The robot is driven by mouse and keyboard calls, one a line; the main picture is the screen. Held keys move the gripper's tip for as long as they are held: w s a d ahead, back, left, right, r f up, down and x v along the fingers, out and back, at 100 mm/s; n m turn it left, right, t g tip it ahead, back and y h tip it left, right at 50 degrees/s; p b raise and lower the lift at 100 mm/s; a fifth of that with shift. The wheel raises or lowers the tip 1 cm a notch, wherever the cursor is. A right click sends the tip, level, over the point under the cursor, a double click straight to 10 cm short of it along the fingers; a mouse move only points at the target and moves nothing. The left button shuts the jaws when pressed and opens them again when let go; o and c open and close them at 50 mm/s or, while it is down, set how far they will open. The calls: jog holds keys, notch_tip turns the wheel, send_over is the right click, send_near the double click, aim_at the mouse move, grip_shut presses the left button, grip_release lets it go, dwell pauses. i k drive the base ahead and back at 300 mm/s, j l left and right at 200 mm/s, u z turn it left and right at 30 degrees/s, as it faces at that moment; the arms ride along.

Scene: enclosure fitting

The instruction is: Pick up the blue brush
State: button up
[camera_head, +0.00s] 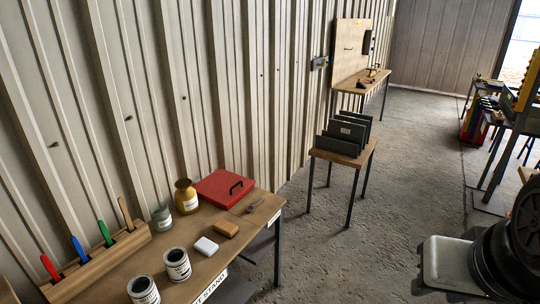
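The blue brush (79,249) stands tilted in a slotted wooden rack (110,259) on the bench at the lower left. Only its blue handle shows; its lower end is hidden in the rack. A red-handled tool (50,267) stands to its left, and a green-handled one (104,233) and a plain wooden-handled one (126,213) stand to its right. My gripper's fingers do not show. A grey and black part at the lower right looks like my own arm, well away from the rack.
The bench (232,240) also holds two open paint cans (177,264), a brown jar (186,197), a grey-green jar (162,217), a red box (223,188), and white and tan blocks. A small table with a dark file holder (345,134) stands beyond. Open concrete floor lies right.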

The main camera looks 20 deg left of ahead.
aim_at(78, 246)
jog(key=i+u, duration=0.15)
jog(key=u, duration=0.25)
jog(key=i+u, duration=0.2)
jog(key=u, duration=0.25)
jog(key=i+u, duration=0.15)
jog(key=u, duration=0.25)
jog(key=i+l+u, duration=0.1)
jog(key=u, duration=0.35)
jog(key=i+u, duration=0.4)
jog(key=i+l+u, duration=0.1)
jog(key=u, duration=0.25)
jog(key=i+l+u, duration=0.2)
jog(key=u, duration=0.2)
jog(key=i, duration=0.1)
